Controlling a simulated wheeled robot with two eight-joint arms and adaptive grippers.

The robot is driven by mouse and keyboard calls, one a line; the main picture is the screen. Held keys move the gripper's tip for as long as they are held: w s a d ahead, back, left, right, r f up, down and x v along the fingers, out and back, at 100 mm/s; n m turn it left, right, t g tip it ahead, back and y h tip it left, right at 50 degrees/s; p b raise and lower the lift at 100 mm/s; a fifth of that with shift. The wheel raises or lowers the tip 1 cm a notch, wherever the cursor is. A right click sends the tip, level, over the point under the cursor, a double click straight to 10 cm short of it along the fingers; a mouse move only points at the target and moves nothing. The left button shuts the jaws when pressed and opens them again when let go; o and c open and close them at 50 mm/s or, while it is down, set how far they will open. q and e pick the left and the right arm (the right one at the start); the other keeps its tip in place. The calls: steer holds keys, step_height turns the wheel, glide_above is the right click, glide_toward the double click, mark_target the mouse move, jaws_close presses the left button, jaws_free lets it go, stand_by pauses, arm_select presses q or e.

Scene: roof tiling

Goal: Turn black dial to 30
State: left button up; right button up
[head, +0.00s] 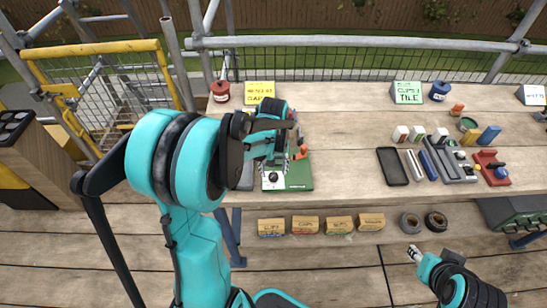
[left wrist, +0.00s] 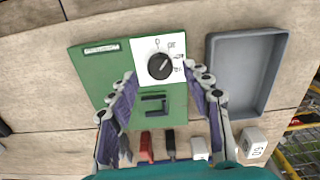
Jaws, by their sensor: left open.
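The black dial (left wrist: 160,66) is round and sits on a white square plate with marks around its upper and right side, too small to read surely. Its pale pointer line slants to the upper right. The plate is on a green panel (left wrist: 95,68), which lies on the bench in the head view (head: 298,178); the dial also shows there (head: 272,178). My left gripper (left wrist: 161,72) is open, its fingers on either side of the dial and apart from it. It partly covers the panel's far part in the head view. My right gripper (head: 416,255) is low at the right, its jaws unclear.
A grey tray (left wrist: 245,104) lies right of the panel in the left wrist view. Red, black and white items stand at the panel's near edge there. In the head view, a black tray (head: 392,182) and several tools lie farther right. The bench middle is clear.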

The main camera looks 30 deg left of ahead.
mark_target(274, 175)
arm_select(q)
step_height(274, 175, up, 10)
steer(key=shift+f, duration=0.2)
stand_by(0.4)
steer(key=s+d+r+m+t, duration=0.1)
steer(key=s+d+m+t, duration=0.6)
steer(key=s+d, duration=0.4)
steer(key=shift+s, duration=0.2)
